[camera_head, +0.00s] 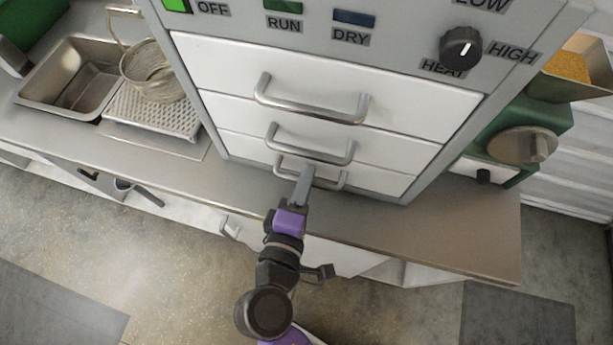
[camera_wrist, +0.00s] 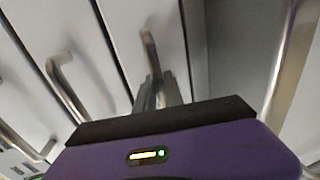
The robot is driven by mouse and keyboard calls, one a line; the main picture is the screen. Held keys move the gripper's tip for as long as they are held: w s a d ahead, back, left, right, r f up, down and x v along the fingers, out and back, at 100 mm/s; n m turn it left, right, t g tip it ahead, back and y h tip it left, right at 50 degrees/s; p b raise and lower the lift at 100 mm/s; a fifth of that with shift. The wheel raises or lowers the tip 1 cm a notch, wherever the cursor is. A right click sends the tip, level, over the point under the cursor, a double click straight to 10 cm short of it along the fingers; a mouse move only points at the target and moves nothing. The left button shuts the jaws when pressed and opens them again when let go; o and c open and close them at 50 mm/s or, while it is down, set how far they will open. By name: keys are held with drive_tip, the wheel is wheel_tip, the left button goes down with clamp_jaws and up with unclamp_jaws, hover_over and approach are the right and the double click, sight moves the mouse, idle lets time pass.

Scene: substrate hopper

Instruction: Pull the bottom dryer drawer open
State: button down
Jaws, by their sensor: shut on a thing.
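The dryer is a grey cabinet with three stacked white drawers, each with a curved metal bar handle. The bottom drawer (camera_head: 245,148) looks closed, just above the steel counter. My gripper (camera_head: 307,174) reaches up to its handle (camera_head: 330,185) from the front and is shut on the bar near its middle. In the wrist view the fingers (camera_wrist: 158,92) meet the bottom handle (camera_wrist: 149,45), and part of the bar is hidden behind them. The middle drawer handle (camera_head: 312,153) and top drawer handle (camera_head: 312,109) are above and free.
A steel counter (camera_head: 420,228) runs below the drawers. A sink (camera_head: 70,75) with a wire basket (camera_head: 152,72) is at the left. A green machine with a round grey part (camera_head: 522,146) stands at the right. The heat knob (camera_head: 461,47) is above the drawers. Floor is open in front.

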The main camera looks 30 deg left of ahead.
idle(0.5)
drive_tip(key=f+v, duration=0.2)
drive_tip(key=v, duration=1.1)
drive_tip(key=s+f+v, duration=0.1)
drive_tip(key=f+v, duration=0.2)
drive_tip(key=v, duration=1.1)
drive_tip(key=shift+d+f, duration=0.1)
drive_tip(key=c, duration=1.5)
unclamp_jaws()
drive_tip(key=b+v, duration=0.1)
drive_tip(key=v, duration=0.6)
drive_tip(key=shift+s+d, duration=0.15)
drive_tip(key=shift+s, duration=0.2)
